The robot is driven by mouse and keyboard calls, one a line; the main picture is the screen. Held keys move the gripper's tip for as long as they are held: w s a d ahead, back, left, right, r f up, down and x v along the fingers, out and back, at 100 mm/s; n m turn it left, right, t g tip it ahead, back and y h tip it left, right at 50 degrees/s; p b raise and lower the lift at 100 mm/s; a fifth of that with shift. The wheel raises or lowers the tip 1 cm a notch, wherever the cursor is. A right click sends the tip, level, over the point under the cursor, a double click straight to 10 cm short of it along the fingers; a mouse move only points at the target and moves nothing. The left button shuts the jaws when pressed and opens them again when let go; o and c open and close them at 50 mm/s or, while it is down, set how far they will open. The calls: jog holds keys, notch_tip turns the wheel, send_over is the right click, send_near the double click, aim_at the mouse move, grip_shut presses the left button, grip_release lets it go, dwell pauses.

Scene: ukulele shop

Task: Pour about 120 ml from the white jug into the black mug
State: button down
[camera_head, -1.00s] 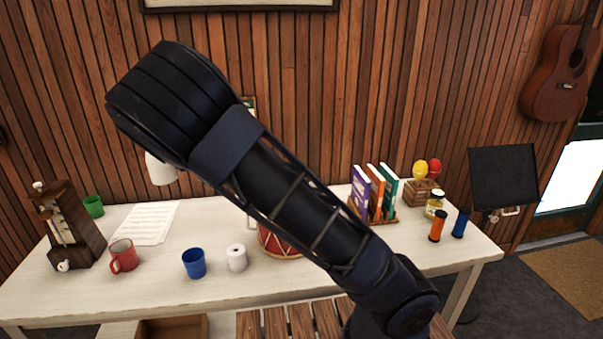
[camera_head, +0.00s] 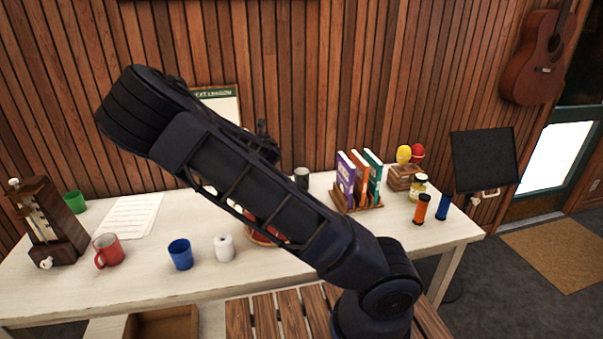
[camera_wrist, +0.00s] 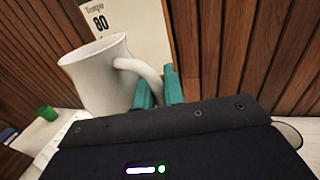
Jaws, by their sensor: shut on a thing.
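The white jug (camera_wrist: 98,78) shows in the wrist view, close in front of my gripper. My gripper (camera_wrist: 160,86) has teal fingers shut on the jug's handle. The jug looks roughly upright with a slight tilt; its contents are not visible. In the head view my arm hides nearly all of the jug and the fingers. A dark mug (camera_head: 301,179), which looks like the black mug, stands at the back of the table, left of the books and just right of my arm. Its inside cannot be seen well.
A metronome (camera_head: 47,222) and green cup (camera_head: 75,202) are far left. Books (camera_head: 358,178) stand right. A drum is partly hidden behind my arm.

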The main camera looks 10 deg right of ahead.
jog(key=s+d+m+h, duration=0.2)
jog(key=s+d+h, duration=0.1)
jog(key=d, duration=0.9)
jog(key=s+d+m+h, duration=0.2)
jog(key=d+h, duration=0.2)
jog(key=d, duration=0.8)
jog(key=s+d+m+h, duration=0.2)
jog(key=s+d+h, duration=0.1)
jog(key=d, duration=1)
jog(key=shift+s+f+m, duration=0.35)
jog(key=shift+f+m, duration=0.05)
